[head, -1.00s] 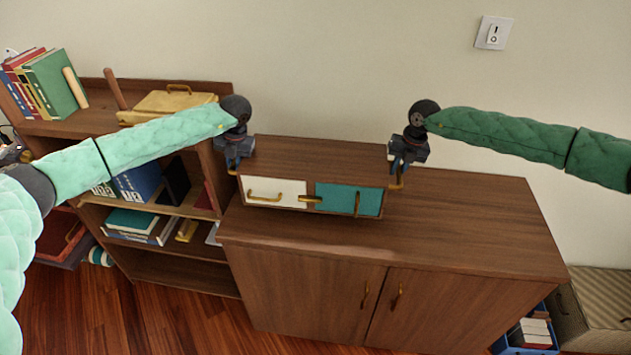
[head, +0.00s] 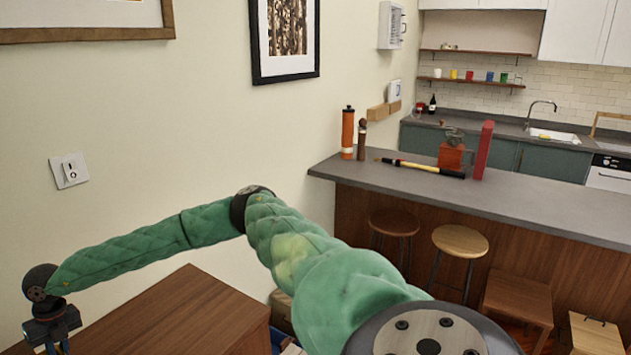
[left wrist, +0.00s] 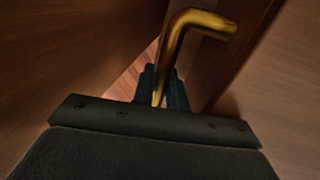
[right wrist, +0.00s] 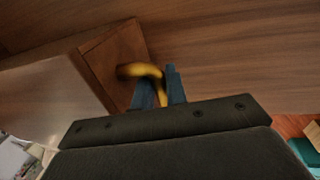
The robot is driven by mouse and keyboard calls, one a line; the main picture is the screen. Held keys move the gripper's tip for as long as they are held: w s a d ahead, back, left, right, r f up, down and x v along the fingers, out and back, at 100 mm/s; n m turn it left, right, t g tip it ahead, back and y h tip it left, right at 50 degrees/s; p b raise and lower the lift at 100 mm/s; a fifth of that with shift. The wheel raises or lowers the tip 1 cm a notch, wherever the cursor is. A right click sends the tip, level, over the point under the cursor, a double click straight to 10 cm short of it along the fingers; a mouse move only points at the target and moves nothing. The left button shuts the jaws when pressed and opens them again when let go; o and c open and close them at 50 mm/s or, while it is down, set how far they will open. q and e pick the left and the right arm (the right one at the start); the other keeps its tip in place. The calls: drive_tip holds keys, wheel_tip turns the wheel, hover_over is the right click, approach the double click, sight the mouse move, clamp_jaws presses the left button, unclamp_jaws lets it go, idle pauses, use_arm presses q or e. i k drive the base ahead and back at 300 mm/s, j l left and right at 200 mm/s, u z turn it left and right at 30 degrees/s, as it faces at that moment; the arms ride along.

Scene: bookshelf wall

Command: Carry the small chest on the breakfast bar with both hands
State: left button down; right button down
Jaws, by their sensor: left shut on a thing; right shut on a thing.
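The small chest shows in the right wrist view as a brown wooden end panel (right wrist: 118,60) with a brass handle (right wrist: 138,71). My right gripper (right wrist: 160,88) is shut on that handle; in the head view it (head: 50,335) is at the lower left corner. In the left wrist view my left gripper (left wrist: 160,85) is shut on another brass handle (left wrist: 185,30). The left gripper and the chest are out of the head view. The breakfast bar (head: 570,215) has a grey top and brown front, across the room on the right.
The bar's right part is clear. The cabinet top (head: 190,310) is below left.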

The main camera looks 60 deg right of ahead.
sight(408, 179)
drive_tip(key=z, duration=2.6)
drive_tip(key=i, duration=0.8)
drive_tip(key=i+j+z, duration=0.1)
drive_tip(key=i, duration=0.65)
